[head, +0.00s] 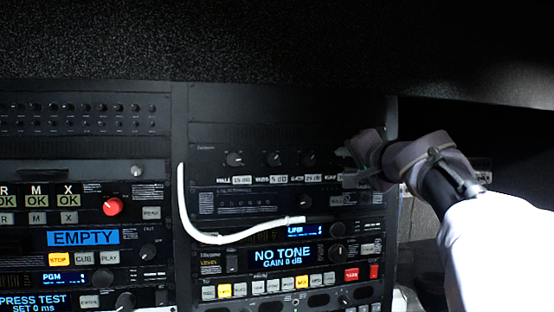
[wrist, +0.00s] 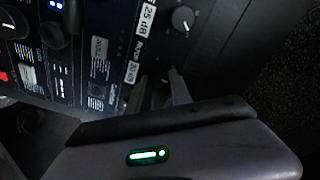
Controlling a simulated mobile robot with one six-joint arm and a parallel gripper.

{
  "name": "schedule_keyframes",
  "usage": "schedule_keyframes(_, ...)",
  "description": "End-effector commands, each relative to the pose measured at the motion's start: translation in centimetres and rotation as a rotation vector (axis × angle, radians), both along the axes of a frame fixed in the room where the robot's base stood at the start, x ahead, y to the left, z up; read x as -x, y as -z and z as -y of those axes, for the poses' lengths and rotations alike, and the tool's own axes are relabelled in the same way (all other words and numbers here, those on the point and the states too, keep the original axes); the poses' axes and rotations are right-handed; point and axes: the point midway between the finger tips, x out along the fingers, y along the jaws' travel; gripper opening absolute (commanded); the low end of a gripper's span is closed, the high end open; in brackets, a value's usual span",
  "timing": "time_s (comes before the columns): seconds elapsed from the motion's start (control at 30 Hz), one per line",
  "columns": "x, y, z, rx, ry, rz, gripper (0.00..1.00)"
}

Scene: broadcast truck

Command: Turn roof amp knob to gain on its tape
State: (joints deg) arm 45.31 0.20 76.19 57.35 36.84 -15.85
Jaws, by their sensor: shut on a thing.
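The amp panel (head: 210,160) has a row of dark round knobs with white tapes under them. My gripper (head: 352,154) is at the right end of this row, at the roof amp knob's place. The roof knob is hidden by the fingers in both views. In the wrist view my gripper (wrist: 160,80) has its fingertips against the panel, shut on the roof knob. Beside them is the roof tape (wrist: 139,48), with a gain tape (wrist: 131,72) that seems to read 20 dB. The neighbouring knob (wrist: 183,18) with a 25 dB tape is clear of the fingers.
A white cable (head: 184,205) hangs in front of the rack and curves right below the amp. A unit below shows NO TONE, GAIN 0 dB (head: 282,257), above lit buttons. Dark open space lies right of the rack.

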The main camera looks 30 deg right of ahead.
Motion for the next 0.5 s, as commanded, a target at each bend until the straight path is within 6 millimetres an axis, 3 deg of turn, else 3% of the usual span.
schedule_keyframes(0.27, 0.00, -0.17, -0.03, -0.116, -0.001, 0.030, 0.00)
schedule_keyframes(0.5, 0.01, -0.23, -0.01, -0.320, -0.001, 0.080, 0.00)
